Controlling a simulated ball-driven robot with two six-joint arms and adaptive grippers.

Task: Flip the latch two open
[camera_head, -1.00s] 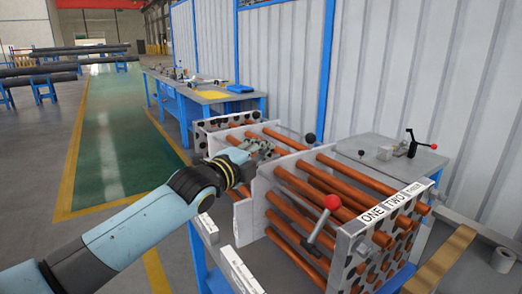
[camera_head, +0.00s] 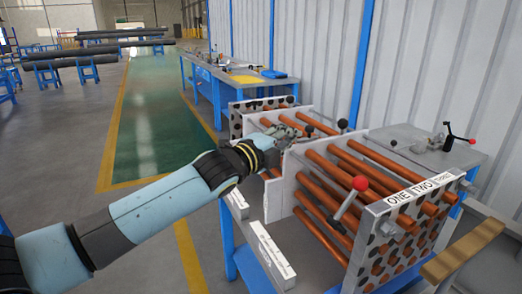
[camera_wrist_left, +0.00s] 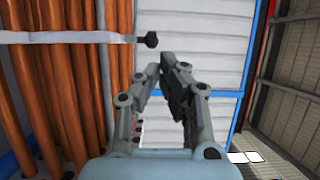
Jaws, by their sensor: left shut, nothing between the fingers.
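The flanged shell rack holds copper-coloured tubes (camera_head: 370,165) between upright plates. Its front plate carries a label strip (camera_head: 425,187) reading ONE, TWO and THREE. A lever with a red knob (camera_head: 360,183) leans up at the front plate, near ONE. Black knobs (camera_head: 342,124) stand farther back by the middle plate; I cannot tell which latch is two. My left gripper (camera_head: 298,133) is shut and empty above the tubes behind the middle plate, close to a black knob (camera_head: 309,128). In the wrist view, a black knob (camera_wrist_left: 151,40) on a pale bar lies just beyond the fingertips (camera_wrist_left: 165,68).
A grey table (camera_head: 410,140) behind the rack bears a black handle with a red knob (camera_head: 471,141). A blue workbench (camera_head: 225,85) stands farther back. A tan strip (camera_head: 465,250) lies at front right. The green floor lane (camera_head: 150,120) is clear.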

